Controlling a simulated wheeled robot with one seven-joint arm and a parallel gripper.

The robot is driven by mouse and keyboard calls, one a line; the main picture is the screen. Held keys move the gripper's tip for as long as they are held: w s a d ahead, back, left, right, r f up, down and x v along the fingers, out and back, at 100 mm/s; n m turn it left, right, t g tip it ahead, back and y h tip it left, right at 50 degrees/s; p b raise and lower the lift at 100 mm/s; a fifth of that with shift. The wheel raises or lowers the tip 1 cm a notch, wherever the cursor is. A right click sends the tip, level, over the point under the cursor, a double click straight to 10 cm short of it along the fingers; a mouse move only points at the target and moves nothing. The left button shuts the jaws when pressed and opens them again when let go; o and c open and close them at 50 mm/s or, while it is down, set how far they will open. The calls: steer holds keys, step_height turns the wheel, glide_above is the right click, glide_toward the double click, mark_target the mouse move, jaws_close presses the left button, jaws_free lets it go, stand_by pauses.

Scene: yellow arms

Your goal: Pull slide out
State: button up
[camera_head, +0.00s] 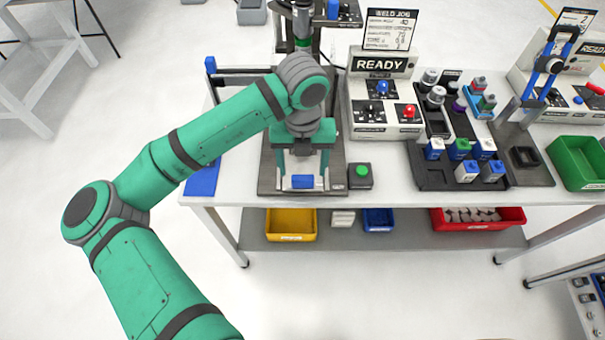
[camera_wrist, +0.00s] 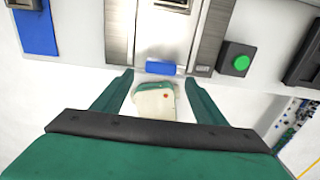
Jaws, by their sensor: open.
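The slide (camera_wrist: 164,38) is a grey metal strip in the dark fixture plate (camera_wrist: 209,38), with a small blue handle (camera_wrist: 162,69) at its front end. In the head view the blue handle (camera_head: 302,182) lies at the table's front edge. My gripper (camera_head: 303,178) points down over the fixture, one finger on each side of the handle. In the wrist view my gripper (camera_wrist: 160,79) is open, and the handle sits between and just beyond the fingertips, with a gap on both sides. My arm hides the back of the fixture in the head view.
A green button box (camera_head: 361,175) stands close to the right of the fixture. A blue pad (camera_head: 203,180) lies to the left. A READY control box (camera_head: 381,90) and a tray of bottles (camera_head: 432,180) are further right. Floor in front of the table is clear.

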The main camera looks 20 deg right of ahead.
steer(key=shift+r, duration=2.25)
